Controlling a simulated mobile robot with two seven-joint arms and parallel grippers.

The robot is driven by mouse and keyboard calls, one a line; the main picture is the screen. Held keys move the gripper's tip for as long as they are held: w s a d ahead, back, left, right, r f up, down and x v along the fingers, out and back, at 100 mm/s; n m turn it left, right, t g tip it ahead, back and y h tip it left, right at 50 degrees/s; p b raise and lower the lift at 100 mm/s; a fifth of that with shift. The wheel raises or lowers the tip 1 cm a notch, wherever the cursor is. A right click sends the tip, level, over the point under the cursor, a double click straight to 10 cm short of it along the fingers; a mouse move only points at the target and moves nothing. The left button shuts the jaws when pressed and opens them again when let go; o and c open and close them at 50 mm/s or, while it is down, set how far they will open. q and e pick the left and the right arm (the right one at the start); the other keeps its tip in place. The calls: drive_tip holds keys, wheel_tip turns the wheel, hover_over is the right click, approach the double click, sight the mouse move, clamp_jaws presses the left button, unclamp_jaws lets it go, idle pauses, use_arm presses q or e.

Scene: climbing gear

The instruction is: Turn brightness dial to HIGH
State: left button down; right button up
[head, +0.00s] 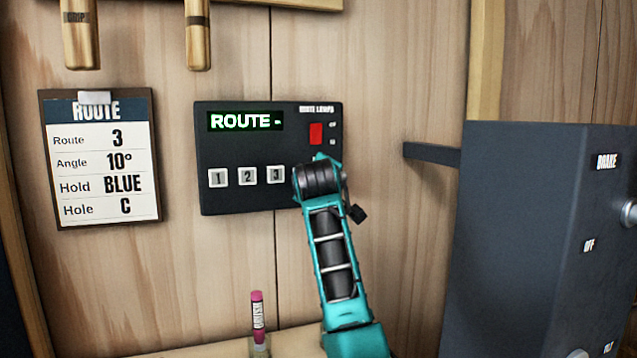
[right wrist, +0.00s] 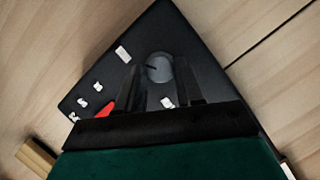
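The dark route lamps panel (head: 240,150) is on the wooden wall in the head view, with a lit display (head: 245,121) reading "ROUTE -". My right arm covers its lower right part, hiding the dial there. In the right wrist view the round grey dial (right wrist: 160,67) shows a dark pointer line toward the picture's left. My right gripper (right wrist: 156,72) has its fingers spread apart, one on each side of the dial. I cannot tell whether they touch it. Small white labels near the dial are unreadable. My left gripper is not in view.
A red switch (head: 316,133) and buttons 1, 2, 3 (head: 247,176) share the panel. A route card (head: 101,160) hangs left. A dark brake box (head: 520,230) with a bar stands right. A pink tube (head: 258,315) stands below. Wooden grips (head: 198,40) hang above.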

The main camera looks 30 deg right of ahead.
drive_tip(key=o, duration=0.4)
drive_tip(key=b+v, duration=0.1)
drive_tip(key=v, duration=1.2)
drive_tip(key=shift+f, duration=0.1)
